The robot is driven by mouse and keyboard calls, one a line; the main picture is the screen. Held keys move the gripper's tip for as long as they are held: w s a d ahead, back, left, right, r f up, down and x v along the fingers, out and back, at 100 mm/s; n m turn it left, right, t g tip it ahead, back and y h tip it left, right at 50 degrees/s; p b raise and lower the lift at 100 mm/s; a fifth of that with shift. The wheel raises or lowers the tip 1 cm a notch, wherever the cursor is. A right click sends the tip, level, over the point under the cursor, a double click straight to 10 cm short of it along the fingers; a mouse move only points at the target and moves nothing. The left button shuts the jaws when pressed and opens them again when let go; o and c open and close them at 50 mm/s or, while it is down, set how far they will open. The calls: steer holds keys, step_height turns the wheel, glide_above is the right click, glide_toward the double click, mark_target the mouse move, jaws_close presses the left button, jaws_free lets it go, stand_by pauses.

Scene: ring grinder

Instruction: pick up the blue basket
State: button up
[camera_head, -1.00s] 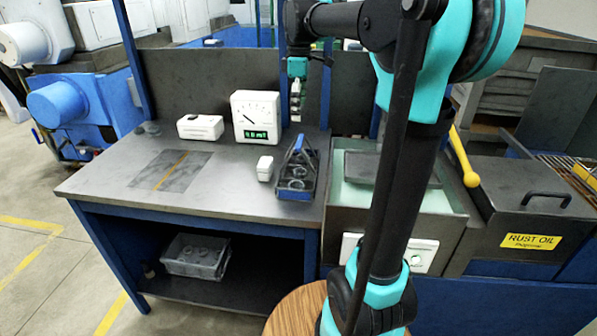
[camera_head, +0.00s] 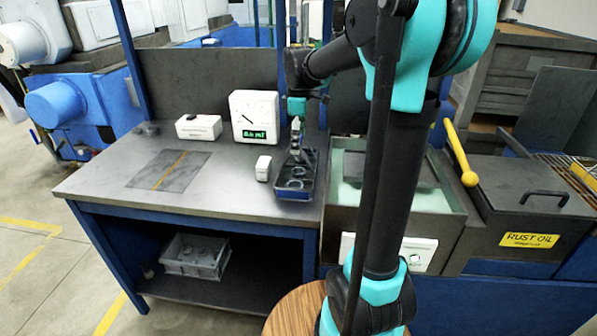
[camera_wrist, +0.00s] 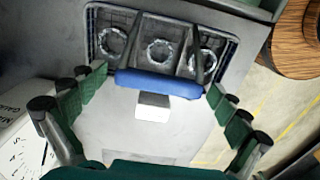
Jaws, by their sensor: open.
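The blue basket (camera_head: 296,187) stands on the workbench near its right end, in the head view. In the wrist view the basket (camera_wrist: 215,50) shows several metal rings inside and a thick blue handle (camera_wrist: 158,83) raised across the top. My gripper (camera_head: 295,150) is above the basket, pointing down, and partly hides the handle in the head view. In the wrist view my gripper (camera_wrist: 150,105) is open, with one green-padded finger on each side of the handle. The handle lies between the fingers, towards the basket side; contact cannot be told.
A small white box (camera_head: 263,168) stands just left of the basket. A white gauge (camera_head: 255,117) and another white device (camera_head: 199,127) stand farther back. A sink-like tank (camera_head: 433,200) adjoins on the right.

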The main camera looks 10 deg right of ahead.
steer(key=shift+c, duration=0.5)
steer(key=c, duration=1.8)
steer(key=shift+o, duration=0.2)
